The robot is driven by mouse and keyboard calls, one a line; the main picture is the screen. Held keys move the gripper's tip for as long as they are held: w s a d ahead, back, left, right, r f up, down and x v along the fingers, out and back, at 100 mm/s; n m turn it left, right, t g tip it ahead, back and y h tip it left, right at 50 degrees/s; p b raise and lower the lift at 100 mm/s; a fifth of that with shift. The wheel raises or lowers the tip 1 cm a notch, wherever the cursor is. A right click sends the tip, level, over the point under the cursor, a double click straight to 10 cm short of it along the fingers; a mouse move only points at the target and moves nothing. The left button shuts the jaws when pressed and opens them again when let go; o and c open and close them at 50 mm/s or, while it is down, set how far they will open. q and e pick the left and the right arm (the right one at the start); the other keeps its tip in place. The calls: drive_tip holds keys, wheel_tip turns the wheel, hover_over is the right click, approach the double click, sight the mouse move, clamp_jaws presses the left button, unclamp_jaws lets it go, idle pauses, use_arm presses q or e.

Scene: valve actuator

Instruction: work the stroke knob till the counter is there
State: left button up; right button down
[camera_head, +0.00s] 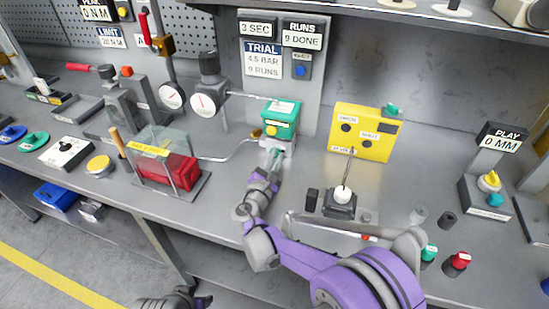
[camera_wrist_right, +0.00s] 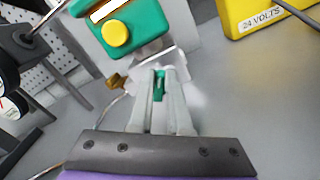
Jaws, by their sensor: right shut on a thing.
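The green valve actuator (camera_head: 281,118) with a yellow button (camera_wrist_right: 116,34) sits on a pale bracket in the middle of the bench. My right gripper (camera_head: 274,160) is just below and in front of it. In the right wrist view its fingers are shut on a small green knob (camera_wrist_right: 160,84), mostly hidden between them; I cannot read a name on it. The counter sign (camera_head: 302,34) on the back panel reads "RUNS 9 DONE". The trial sign (camera_head: 263,60) reads "4.5 BAR, 9 RUNS". My left gripper (camera_head: 178,301) is partly in view at the bottom edge, away from the bench things.
A yellow box (camera_head: 363,133) with a cable stands right of the actuator; a clear-sided guard (camera_head: 150,171) over a red block stands left. A pressure gauge (camera_head: 205,103) is behind left. A black-based lever (camera_head: 341,203) and several small knobs lie to the right.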

drive_tip(key=shift+m, duration=0.3)
drive_tip(key=c, duration=0.9)
unclamp_jaws()
drive_tip(key=shift+o, duration=0.2)
drive_tip(key=shift+s, duration=0.1)
drive_tip(key=v, duration=1)
drive_tip(key=shift+s+b, duration=0.3)
drive_tip(key=shift+b, duration=0.05)
